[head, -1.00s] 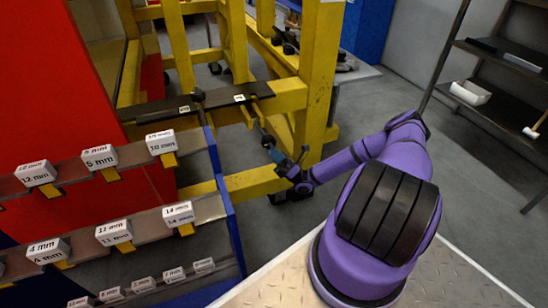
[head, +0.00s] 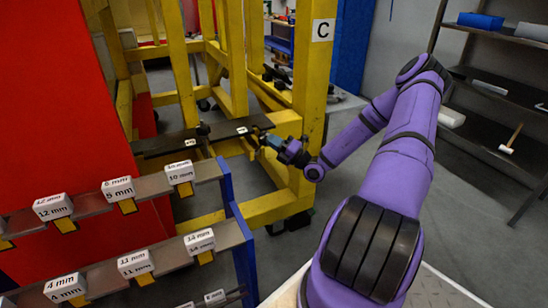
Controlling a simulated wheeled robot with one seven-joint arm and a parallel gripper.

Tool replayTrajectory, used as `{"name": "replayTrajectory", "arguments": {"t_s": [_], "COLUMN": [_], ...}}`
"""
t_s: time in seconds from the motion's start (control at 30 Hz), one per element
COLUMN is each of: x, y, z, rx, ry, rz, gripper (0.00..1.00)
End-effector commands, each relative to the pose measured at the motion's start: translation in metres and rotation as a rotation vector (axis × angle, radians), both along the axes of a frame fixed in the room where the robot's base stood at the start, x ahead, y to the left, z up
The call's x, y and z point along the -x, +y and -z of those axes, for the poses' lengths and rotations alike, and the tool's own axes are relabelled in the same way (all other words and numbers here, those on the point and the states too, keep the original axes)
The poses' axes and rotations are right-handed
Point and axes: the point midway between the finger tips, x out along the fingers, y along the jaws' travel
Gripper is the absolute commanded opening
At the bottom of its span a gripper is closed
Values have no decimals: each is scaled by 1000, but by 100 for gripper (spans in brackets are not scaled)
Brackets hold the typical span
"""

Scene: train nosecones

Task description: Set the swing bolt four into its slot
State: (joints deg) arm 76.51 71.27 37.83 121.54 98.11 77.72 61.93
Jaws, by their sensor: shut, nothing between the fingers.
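My gripper (head: 267,139) is at the end of the purple arm, close to the yellow frame (head: 285,125) near its corner post. It is shut with nothing visible between the fingers. A dark bar (head: 165,143) with small white labels lies across the frame, to the left of my gripper. A dark knobbed bolt (head: 203,130) stands up at this bar, between two labels, apart from my gripper. A right-hand label (head: 242,130) sits on the bar near the fingertips. The label numbers are too small to read, so I cannot tell which bolt is number four.
A rack with millimetre-marked white blocks (head: 118,190) stands at the front left, with a blue side panel (head: 240,240). The post bears a C sign (head: 323,30). Dark shelves (head: 495,90) stand at the right. Grey floor (head: 440,215) is open between.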

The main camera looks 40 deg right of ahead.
Motion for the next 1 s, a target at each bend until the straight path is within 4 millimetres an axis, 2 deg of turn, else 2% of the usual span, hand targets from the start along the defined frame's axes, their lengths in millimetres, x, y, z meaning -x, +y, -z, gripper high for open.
{"name": "replayTrajectory", "arguments": {"t_s": [0.1,0.4,0.7,1.0], "x": [-16,-63,-102,-122], "y": [-4,-17,-28,-35], "z": [-19,-50,-62,-65], "rx": [-22,-98,-158,-159], "ry": [101,365,559,555], "rz": [-2,0,-1,-1], "gripper": [0,0,0,0]}}
